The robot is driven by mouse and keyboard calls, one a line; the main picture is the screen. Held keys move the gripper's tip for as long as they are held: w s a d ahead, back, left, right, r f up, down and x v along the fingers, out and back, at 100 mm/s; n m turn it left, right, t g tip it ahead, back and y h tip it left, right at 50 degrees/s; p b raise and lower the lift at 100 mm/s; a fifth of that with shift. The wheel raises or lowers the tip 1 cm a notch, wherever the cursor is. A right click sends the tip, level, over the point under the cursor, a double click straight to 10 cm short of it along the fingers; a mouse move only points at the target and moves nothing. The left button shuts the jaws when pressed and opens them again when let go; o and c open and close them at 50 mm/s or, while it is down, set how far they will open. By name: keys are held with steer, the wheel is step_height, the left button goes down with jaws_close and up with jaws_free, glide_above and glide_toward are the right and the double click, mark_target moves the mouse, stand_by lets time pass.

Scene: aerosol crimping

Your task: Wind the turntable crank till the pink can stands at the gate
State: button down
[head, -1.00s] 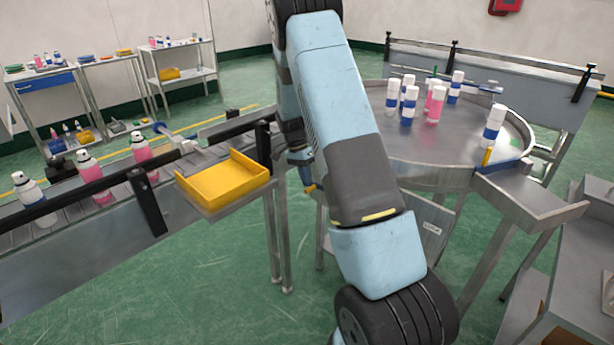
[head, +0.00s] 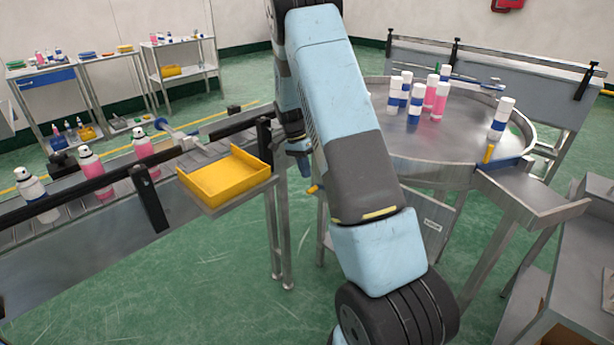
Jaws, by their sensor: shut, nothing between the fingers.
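The round steel turntable (head: 440,150) stands at the right. A pink can (head: 438,103) with a white top stands toward its back, with a second pink can (head: 429,93) just behind it. The gate (head: 489,153), with a yellow post and blue strip, is at the front right rim. A blue-and-white can (head: 500,120) stands closest to it, apart from the post. The crank's yellow knob (head: 315,189) shows left of the turntable, its arm mostly hidden by my forearm. My gripper (head: 304,172) is shut just above-left of the knob, partly hidden; contact is unclear.
Several more blue-and-white cans (head: 415,105) stand near the pink ones. A steel chute (head: 530,195) leads off the gate. A yellow tray (head: 225,180) and a conveyor (head: 80,240) with sprayer-topped cans are at the left. Green floor is open in front.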

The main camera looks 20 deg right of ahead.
steer(key=v, duration=1.1)
steer(key=shift+w, duration=0.1)
stand_by(0.4)
steer(key=s+d+t, duration=0.1)
steer(key=s+t, duration=0.1)
steer(key=s, duration=0.2)
steer(key=shift+y, duration=0.4)
steer(key=f, duration=0.4)
steer(key=s+f, duration=0.1)
steer(key=f, duration=0.4)
steer(key=s+d+f, duration=0.1)
steer(key=f, duration=0.4)
steer(key=shift+a, duration=0.15)
